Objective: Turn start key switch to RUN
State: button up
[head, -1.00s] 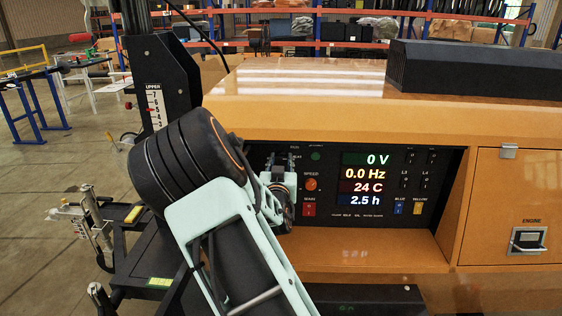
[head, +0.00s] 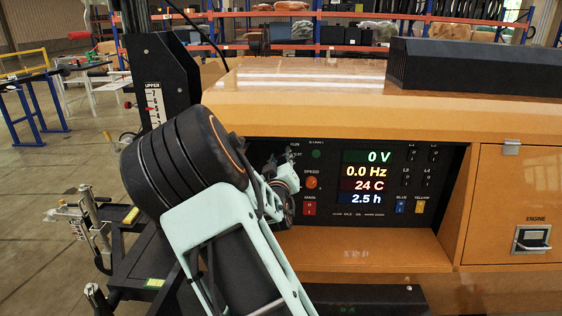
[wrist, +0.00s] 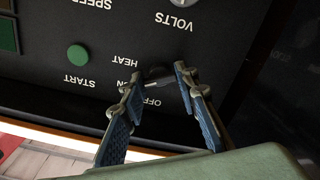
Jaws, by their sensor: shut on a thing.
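The start key switch (wrist: 157,74) shows as a small dark knob between my fingertips in the wrist view, which sees the panel upside down. Labels OFF, HEAT and one partly covered word ending in N stand around it. My gripper (wrist: 160,80) is shut on the key, one blue-padded finger on each side. In the head view my gripper (head: 286,160) is at the left part of the black control panel (head: 335,208) and hides the key. The key's exact pointing direction is not clear. A green START button (wrist: 78,53) is beside it.
The panel sits recessed under an orange hood (head: 330,115). A lit display (head: 367,178) reads 0 V, 0.0 Hz, 24 C and 2.5 h. An orange SPEED knob (head: 312,182) and red MAIN switch (head: 309,208) are close to the gripper's right. A black mast (head: 160,75) stands left.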

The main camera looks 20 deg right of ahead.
jog(key=shift+n, duration=1.3)
jog(key=o, duration=1.1)
jog(key=shift+o, duration=0.2)
jog(key=v, duration=1.2)
